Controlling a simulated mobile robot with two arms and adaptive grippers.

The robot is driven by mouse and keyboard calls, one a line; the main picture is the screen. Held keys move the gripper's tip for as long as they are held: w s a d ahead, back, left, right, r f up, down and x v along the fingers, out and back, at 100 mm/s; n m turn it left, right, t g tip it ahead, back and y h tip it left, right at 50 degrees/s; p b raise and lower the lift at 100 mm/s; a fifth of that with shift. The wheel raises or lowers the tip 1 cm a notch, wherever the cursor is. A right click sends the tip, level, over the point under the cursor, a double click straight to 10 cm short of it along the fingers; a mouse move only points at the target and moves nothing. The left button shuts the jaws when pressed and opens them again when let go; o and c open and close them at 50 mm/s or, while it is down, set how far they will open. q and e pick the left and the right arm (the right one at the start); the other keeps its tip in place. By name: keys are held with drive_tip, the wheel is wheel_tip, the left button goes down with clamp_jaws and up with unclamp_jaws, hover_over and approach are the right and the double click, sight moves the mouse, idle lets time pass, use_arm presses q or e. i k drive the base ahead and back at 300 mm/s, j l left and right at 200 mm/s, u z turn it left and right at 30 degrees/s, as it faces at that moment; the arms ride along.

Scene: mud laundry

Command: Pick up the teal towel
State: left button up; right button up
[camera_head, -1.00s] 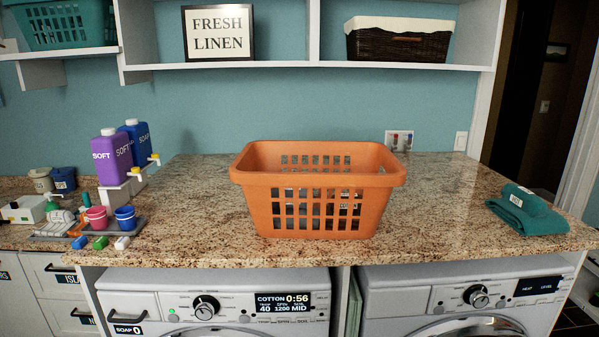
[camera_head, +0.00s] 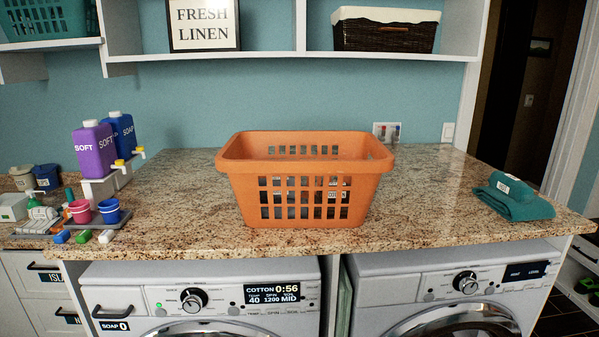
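The teal towel (camera_head: 514,203) lies folded on the right end of the granite counter (camera_head: 430,215), close to its front right edge. A rolled part with a small white label sits on top of its flat part. Neither of my grippers shows in the head view, so I cannot see whether they are open or shut.
An orange laundry basket (camera_head: 303,180) stands mid-counter, left of the towel, with clear counter between them. Purple (camera_head: 94,150) and blue (camera_head: 123,133) bottles and small buckets stand at the left. A washer (camera_head: 200,300) and a second machine (camera_head: 440,295) are below. Shelves hang above.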

sight(512, 197)
drive_tip(key=z, duration=1.3)
drive_tip(key=u, duration=0.65)
drive_tip(key=i+l+u, duration=0.15)
drive_tip(key=l+u, duration=0.2)
drive_tip(key=i+l+u, duration=0.1)
drive_tip(key=l+u, duration=0.2)
drive_tip(key=l, duration=0.3)
drive_tip(key=l+u, duration=0.35)
drive_tip(key=l, duration=0.15)
drive_tip(key=i, duration=0.05)
